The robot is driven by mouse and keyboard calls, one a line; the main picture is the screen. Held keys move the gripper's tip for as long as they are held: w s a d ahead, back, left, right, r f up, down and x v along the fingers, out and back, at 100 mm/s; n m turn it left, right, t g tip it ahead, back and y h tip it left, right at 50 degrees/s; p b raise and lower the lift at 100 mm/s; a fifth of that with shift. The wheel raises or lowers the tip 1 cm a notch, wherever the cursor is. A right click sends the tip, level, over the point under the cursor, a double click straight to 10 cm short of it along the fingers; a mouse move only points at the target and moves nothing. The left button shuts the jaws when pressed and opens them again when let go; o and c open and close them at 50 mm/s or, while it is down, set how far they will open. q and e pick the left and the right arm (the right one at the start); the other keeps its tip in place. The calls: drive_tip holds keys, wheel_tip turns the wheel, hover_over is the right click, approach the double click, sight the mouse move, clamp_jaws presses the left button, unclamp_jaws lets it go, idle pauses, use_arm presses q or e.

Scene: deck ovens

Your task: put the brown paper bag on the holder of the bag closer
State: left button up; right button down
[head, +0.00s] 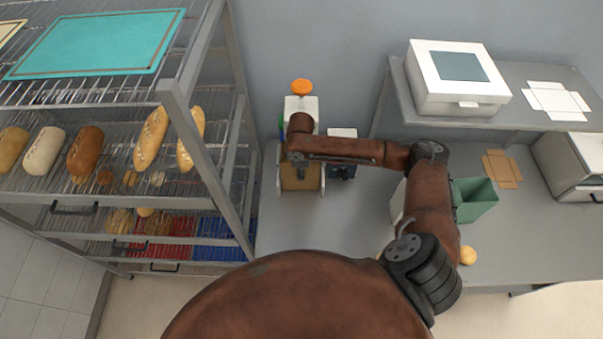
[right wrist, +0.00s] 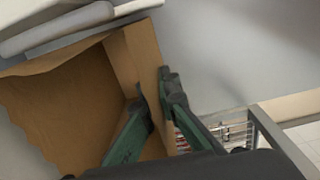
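The brown paper bag (head: 301,179) is at the front of the white bag closer (head: 300,104), which has an orange top. Pale side edges show on both sides of the bag; I cannot tell whether it rests on the holder. My right gripper (head: 297,158) is over the bag, its fingers mostly hidden in the head view. In the right wrist view, its green fingers (right wrist: 153,88) lie on either side of the narrow part of the bag (right wrist: 60,105) and look closed on it. White parts (right wrist: 60,30) are close above the bag there. My left gripper is not in view.
A wire rack (head: 205,140) with breads stands left of the closer. A dark small device (head: 343,168) is just right of it. A green container (head: 474,199) and a round yellowish item (head: 467,255) are further right. A shelf with a white box (head: 455,95) is behind.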

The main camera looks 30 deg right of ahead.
drive_tip(key=shift+w+d+f, duration=0.1)
drive_tip(key=shift+w+f, duration=0.05)
drive_tip(key=shift+f, duration=0.25)
drive_tip(key=c, duration=2.2)
unclamp_jaws()
drive_tip(key=shift+o, duration=0.2)
wheel_tip(320, 180, up, 12)
drive_tip(key=b, duration=0.1)
drive_tip(key=shift+r, duration=0.2)
